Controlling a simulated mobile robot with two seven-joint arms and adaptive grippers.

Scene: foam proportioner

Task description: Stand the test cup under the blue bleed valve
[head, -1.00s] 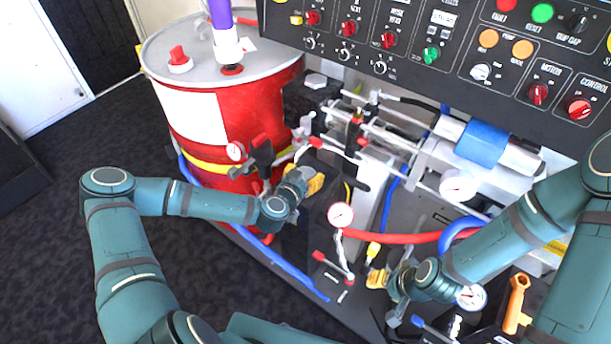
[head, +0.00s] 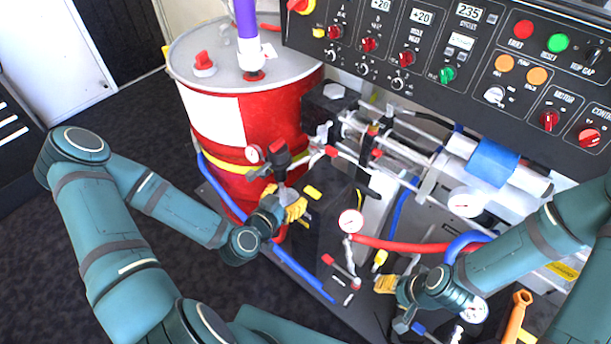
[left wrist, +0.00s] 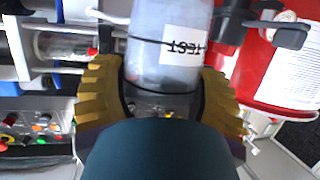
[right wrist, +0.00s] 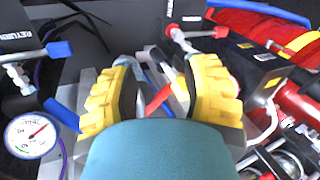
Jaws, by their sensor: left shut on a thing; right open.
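The clear test cup (left wrist: 168,55), with a white TEST label and a dark band, is between the yellow pads of my left gripper (left wrist: 163,92), which is shut on it. In the head view my left gripper (head: 284,200) is in front of the red drum, left of the dark box, and hides most of the cup. A blue-handled valve (head: 418,328) shows low in the head view beside my right gripper (head: 392,303); a blue lever (right wrist: 58,50) shows at upper left in the right wrist view. My right gripper is open and empty.
The red drum (head: 265,120) stands behind my left gripper. A red-handled valve (head: 328,260) and a gauge (head: 350,222) with a red hose (head: 400,244) lie between my grippers. An orange wrench (head: 516,315) is at lower right. The control panel (head: 450,100) is behind.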

